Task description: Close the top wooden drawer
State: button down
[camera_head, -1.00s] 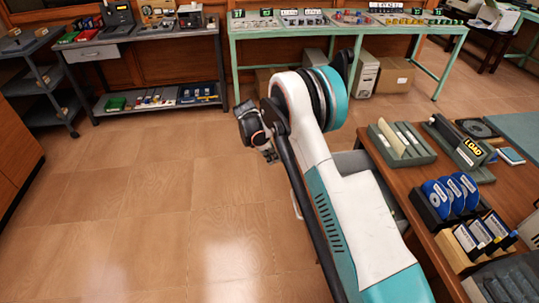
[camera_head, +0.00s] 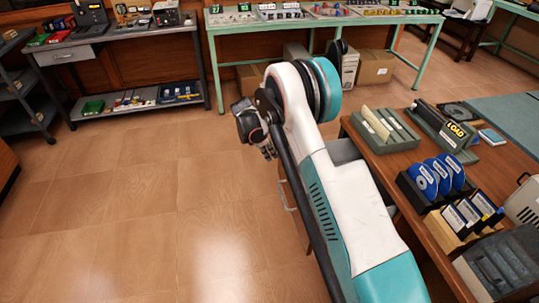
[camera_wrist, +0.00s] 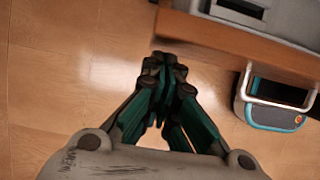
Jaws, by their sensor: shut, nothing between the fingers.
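The wooden drawer sticks out from the left side of the wooden desk, largely hidden behind my arm in the head view. Its pale handle (camera_head: 287,196) shows just left of my arm. In the head view my gripper (camera_head: 268,150) hangs left of my arm.
A green-framed table (camera_head: 213,62) and a grey workbench (camera_head: 70,115) stand at the back. The tiled floor at left is clear.

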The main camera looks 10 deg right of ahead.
jog(key=d, duration=3)
jog(key=shift+d, duration=0.1)
jog(key=a+r+p, duration=0.4)
jog(key=a+r, duration=0.4)
jog(key=r, duration=0.2)
jog(key=s+a+r+m+t+y, duration=0.15)
jog(key=s+a+r+m, duration=0.4)
jog(key=r, duration=0.65)
jog(key=s+a+r+m+t, duration=0.2)
jog(key=s+a+r, duration=0.4)
jog(key=s+r, duration=0.45)
jog(key=s+a+r+m+t+y, duration=0.1)
jog(key=s+a+m, duration=0.2)
jog(key=s, duration=0.5)
jog(key=s+a+m+t+y, duration=0.1)
jog(key=s+a+m, duration=0.2)
jog(key=s, duration=0.5)
jog(key=s+a+r+m+t+y, duration=0.1)
jog(key=s+a+m, duration=0.2)
jog(key=s, duration=0.5)
jog(key=shift+s+a+r+m, duration=0.2)
jog(key=shift+s+r+m, duration=0.1)
jog(key=shift+m, duration=0.45)
